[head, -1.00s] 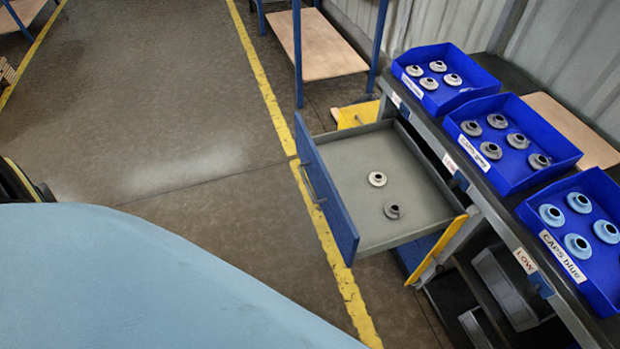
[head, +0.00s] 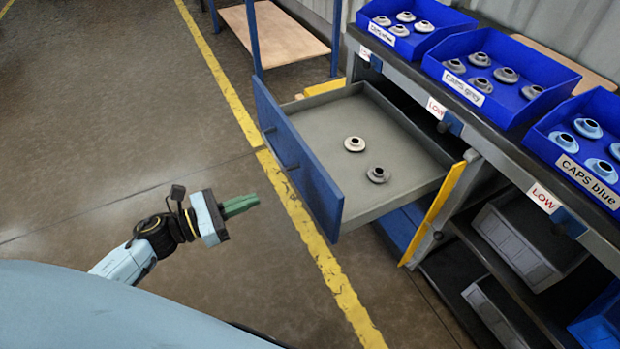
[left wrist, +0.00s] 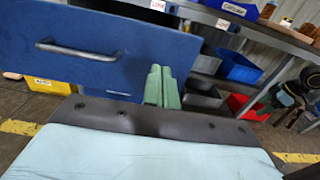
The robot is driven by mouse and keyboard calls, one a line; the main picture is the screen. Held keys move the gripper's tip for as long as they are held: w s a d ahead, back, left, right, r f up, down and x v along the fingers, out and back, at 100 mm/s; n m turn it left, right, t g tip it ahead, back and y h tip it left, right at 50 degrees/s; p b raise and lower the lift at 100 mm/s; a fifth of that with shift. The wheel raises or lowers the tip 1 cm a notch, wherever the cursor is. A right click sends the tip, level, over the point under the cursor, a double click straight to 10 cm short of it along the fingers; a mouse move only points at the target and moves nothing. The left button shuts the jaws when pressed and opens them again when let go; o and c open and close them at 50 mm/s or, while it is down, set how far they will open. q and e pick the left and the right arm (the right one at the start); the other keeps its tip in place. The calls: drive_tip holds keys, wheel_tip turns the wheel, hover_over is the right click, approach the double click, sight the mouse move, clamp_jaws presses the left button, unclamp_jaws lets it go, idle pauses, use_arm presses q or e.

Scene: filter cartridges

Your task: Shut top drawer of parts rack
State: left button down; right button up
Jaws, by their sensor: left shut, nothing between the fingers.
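The top drawer (head: 300,180) of the parts rack (head: 465,160) is pulled well out, its blue front facing left. Inside it lie a white cap (head: 354,144) and a grey cap (head: 378,175). My left gripper (head: 240,205) is shut and empty, with green fingers, to the left of the drawer front and apart from it in the head view. In the left wrist view, the blue drawer front (left wrist: 110,65) with its metal handle (left wrist: 77,50) is close ahead, and the shut green fingers (left wrist: 160,86) show near its right end. My right gripper is out of view.
Blue bins of caps, labelled CAPS grey (head: 468,84) and CAPS blue (head: 588,184), stand on the rack top. Grey bins (head: 530,245) sit on lower shelves. The floor left of the drawer is open, with a yellow line (head: 325,262).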

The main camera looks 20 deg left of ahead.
sight(316, 174)
use_arm(q)
drive_tip(key=b+x, duration=0.1)
drive_tip(key=x, duration=1.2)
drive_tip(key=shift+w+d, duration=0.25)
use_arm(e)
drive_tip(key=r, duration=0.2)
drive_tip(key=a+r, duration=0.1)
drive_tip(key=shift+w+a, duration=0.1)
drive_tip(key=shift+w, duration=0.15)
